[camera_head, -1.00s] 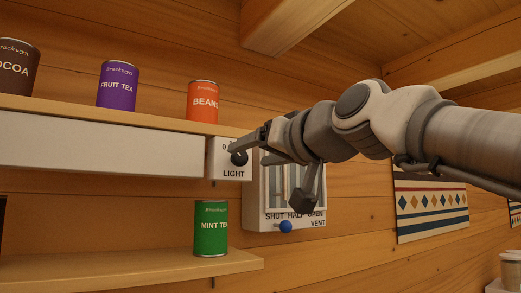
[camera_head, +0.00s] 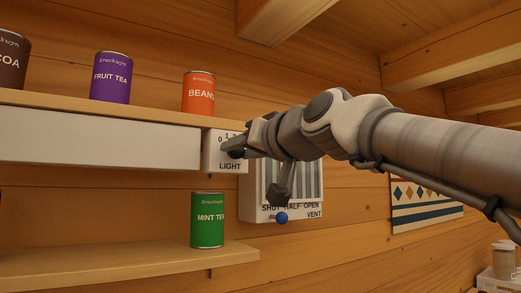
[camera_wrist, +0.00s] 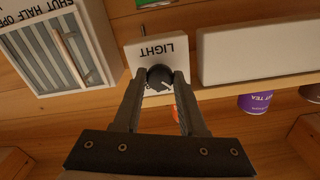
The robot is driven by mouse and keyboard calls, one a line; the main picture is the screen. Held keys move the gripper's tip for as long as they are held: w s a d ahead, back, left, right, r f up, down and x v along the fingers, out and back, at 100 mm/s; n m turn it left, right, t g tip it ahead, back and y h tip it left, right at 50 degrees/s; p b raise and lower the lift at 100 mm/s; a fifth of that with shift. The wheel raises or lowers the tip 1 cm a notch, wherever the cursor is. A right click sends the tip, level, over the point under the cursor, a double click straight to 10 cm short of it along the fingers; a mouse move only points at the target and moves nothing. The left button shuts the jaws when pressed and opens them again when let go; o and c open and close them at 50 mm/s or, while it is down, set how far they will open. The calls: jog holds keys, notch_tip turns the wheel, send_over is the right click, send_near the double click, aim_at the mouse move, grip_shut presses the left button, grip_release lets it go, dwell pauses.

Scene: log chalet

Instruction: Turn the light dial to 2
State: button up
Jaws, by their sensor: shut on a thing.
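The light dial (camera_wrist: 160,78) is a dark round knob on a small white box marked LIGHT (camera_head: 229,167). Numbers starting with 0 show above the knob in the head view, partly covered by my gripper. My gripper (camera_head: 231,149) reaches in from the right and is shut on the dial. In the wrist view its two fingers (camera_wrist: 159,84) lie on either side of the knob. A pale pointer mark shows on the knob between the fingers, but I cannot tell which number it points to.
A vent panel (camera_head: 254,198) with a blue knob (camera_head: 281,218) is right of the light box. A long white panel (camera_head: 95,140) is at its left. Cans stand on the shelf (camera_head: 110,111) above; a green mint tea can (camera_head: 208,220) stands below.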

grip_shut()
jog(key=m, duration=1.1)
jog(key=shift+m, duration=0.3)
jog(key=shift+p, duration=0.3)
jog(key=o, duration=1)
grip_release()
jog(key=shift+o, duration=0.2)
